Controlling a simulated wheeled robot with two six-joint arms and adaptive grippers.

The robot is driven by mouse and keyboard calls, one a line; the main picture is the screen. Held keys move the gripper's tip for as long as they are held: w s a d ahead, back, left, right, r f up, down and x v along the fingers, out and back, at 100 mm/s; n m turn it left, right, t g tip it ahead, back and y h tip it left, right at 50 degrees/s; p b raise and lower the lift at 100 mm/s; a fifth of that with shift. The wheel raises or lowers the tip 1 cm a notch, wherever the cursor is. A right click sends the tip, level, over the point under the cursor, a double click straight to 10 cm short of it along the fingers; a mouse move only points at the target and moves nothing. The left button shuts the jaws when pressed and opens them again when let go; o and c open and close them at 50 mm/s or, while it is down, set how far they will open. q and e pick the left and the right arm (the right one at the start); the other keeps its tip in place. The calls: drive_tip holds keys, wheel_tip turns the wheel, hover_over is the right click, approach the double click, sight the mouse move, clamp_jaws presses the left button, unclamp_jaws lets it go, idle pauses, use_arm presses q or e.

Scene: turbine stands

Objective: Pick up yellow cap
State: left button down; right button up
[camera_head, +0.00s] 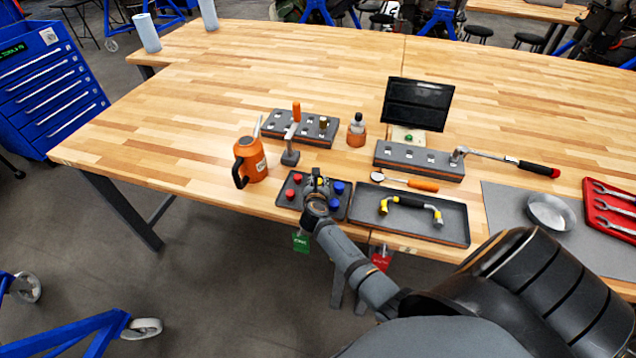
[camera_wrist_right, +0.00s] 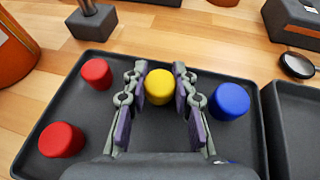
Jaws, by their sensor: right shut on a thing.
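The yellow cap (camera_wrist_right: 158,86) is between the two fingers of my right gripper (camera_wrist_right: 160,92) in the right wrist view, with both fingers against its sides. My right gripper is shut on it. In the head view, my right gripper (camera_head: 316,184) is over the small dark tray (camera_head: 327,173) at the table's front edge and mostly hides the cap. I cannot tell whether the cap touches the tray floor. My left gripper is not in view.
Two red caps (camera_wrist_right: 62,140) stand left of the gripper and a blue cap (camera_wrist_right: 229,102) close on its right; another blue cap (camera_head: 334,204) is nearer the front. An orange oil can (camera_head: 254,160) stands left. A tray (camera_head: 452,222) with a yellow-ended tool lies right.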

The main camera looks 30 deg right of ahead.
wheel_tip(320, 180, up, 4)
drive_tip(key=shift+f, duration=0.25)
drive_tip(key=s+r+p, duration=0.1)
drive_tip(key=s+r, duration=0.8)
drive_tip(key=s, duration=0.5)
drive_tip(key=shift+r+p, duration=0.3)
drive_tip(key=shift+p, duration=0.05)
drive_tip(key=shift+o, duration=1.4)
drive_tip(key=shift+d, duration=0.1)
clamp_jaws()
drive_tip(key=shift+f, duration=0.15)
